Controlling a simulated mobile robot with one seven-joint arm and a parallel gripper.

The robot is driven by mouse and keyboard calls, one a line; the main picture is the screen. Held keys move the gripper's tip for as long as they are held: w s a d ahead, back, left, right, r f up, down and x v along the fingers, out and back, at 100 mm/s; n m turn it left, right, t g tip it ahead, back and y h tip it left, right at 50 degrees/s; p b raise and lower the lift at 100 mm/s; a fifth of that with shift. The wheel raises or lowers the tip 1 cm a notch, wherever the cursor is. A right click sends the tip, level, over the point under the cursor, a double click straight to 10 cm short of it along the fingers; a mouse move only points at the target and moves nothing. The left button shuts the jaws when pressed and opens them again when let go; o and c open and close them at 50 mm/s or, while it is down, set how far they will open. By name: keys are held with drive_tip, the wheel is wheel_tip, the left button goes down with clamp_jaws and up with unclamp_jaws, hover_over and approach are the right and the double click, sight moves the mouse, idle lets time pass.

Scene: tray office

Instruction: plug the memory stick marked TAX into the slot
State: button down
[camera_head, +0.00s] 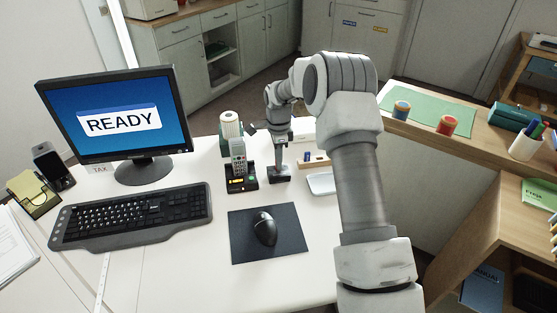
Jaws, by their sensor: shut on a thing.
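My gripper (281,163) points down at the back of the white desk, right of the cordless phone. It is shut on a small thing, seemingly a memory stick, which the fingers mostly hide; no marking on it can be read. A small dark block (280,176) stands on the desk right under the fingertips. I cannot tell whether the held thing touches it, and no slot can be made out. A small label reading TAX (100,169) is at the left of the monitor's foot.
The phone in its cradle (238,180) stands close left of my gripper. A wooden block (315,162) and a white tray (321,187) are close right. The monitor (120,112), keyboard (130,216) and mouse (264,228) on a dark mat (290,247) take up the desk's left and front.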

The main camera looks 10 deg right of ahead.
drive_tip(key=shift+f, duration=0.25)
idle(0.7)
drive_tip(key=c, duration=0.9)
unclamp_jaws()
drive_tip(key=shift+o, duration=0.2)
drive_tip(key=shift+r, duration=0.1)
